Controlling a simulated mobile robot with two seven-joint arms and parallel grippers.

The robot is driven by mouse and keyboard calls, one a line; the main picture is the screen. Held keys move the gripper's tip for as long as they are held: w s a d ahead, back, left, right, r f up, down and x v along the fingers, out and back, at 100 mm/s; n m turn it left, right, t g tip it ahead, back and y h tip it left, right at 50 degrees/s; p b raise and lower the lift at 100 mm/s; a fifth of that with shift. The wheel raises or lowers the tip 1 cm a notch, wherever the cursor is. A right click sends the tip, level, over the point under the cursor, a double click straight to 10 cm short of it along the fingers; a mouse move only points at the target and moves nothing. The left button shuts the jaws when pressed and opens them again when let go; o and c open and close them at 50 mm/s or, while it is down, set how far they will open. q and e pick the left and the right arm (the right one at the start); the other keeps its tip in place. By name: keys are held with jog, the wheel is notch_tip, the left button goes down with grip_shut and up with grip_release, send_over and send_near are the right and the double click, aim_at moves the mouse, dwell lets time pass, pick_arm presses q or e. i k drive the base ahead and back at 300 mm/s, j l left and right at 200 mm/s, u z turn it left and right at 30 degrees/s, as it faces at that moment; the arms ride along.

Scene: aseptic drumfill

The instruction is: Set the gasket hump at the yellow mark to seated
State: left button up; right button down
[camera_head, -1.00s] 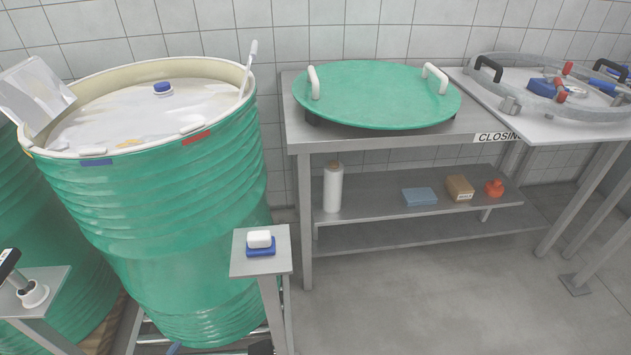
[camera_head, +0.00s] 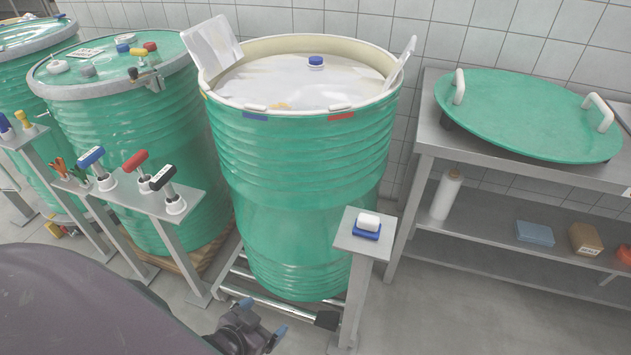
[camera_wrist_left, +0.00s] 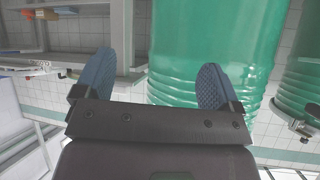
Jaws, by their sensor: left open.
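The open green drum (camera_head: 300,180) stands in the middle of the head view with a cream gasket on its rim (camera_head: 290,41). A small yellow mark (camera_head: 204,96) shows at the rim's left side; I cannot make out the hump there. White humps show above the blue mark (camera_head: 255,116) and the red mark (camera_head: 341,116). My left gripper (camera_head: 262,320) is low in front of the drum, open and empty, well below the rim. In the left wrist view its blue fingers (camera_wrist_left: 153,85) are spread, with the green drum (camera_wrist_left: 205,45) beyond. My right gripper is not in view.
A small stand (camera_head: 352,238) with a white block on a blue base is right of my gripper. A tool stand (camera_head: 140,197) with colored handles is left. A closed drum (camera_head: 130,125) stands behind it. A bench with a green lid (camera_head: 530,110) is at the right.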

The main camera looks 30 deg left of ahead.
aim_at(203, 84)
jog(key=u, duration=1.55)
